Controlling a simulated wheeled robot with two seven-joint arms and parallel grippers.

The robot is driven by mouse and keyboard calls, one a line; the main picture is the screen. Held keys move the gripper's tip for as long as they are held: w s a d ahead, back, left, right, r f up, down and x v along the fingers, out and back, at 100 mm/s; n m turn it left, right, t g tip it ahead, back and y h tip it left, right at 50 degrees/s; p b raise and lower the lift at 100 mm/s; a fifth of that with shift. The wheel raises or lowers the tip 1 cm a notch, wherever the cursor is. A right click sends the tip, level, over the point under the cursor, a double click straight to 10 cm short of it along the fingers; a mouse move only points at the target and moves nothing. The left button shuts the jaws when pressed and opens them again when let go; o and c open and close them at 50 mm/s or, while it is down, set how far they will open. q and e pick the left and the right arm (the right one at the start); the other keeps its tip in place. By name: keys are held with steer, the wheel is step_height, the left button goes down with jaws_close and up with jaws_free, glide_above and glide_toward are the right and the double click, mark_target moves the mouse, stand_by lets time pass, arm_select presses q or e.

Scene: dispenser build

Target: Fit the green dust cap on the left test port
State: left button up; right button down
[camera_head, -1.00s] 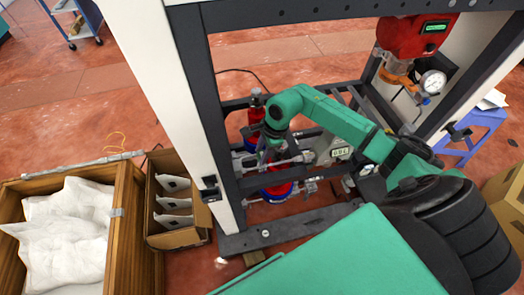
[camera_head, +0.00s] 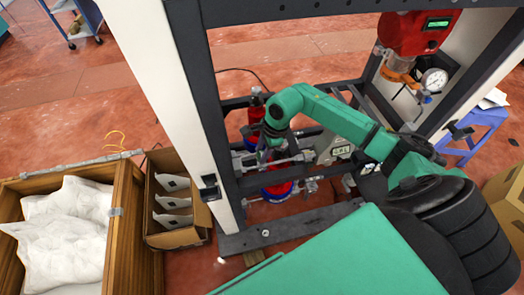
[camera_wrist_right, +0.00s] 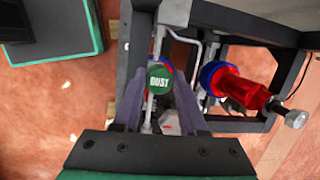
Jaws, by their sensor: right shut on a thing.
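The green dust cap (camera_wrist_right: 159,79), lettered "DUST", shows in the right wrist view between the fingers of my right gripper (camera_wrist_right: 158,100), which is shut on it. Bits of red and blue show just behind the cap. I cannot tell whether they belong to the left test port or whether the cap touches anything. In the head view my right gripper (camera_head: 268,150) reaches down inside the dark frame, among red and blue fittings; the cap cannot be made out there. My left gripper is not in view.
A red and blue fitting (camera_wrist_right: 238,90) lies right of the cap in the wrist view. The frame's dark post (camera_head: 212,110) stands close left of my gripper. A red unit with a gauge (camera_head: 434,79) hangs at upper right. A cardboard box (camera_head: 172,240) and wooden crate (camera_head: 128,225) stand left.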

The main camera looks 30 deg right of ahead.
steer(key=shift+f+b, duration=1.1)
steer(key=shift+f, duration=0.2)
steer(key=shift+c, duration=0.2)
jaws_free()
steer(key=shift+r, duration=0.1)
steer(key=shift+r+p, duration=1.75)
steer(key=shift+r, duration=1.2)
steer(key=shift+f, duration=0.1)
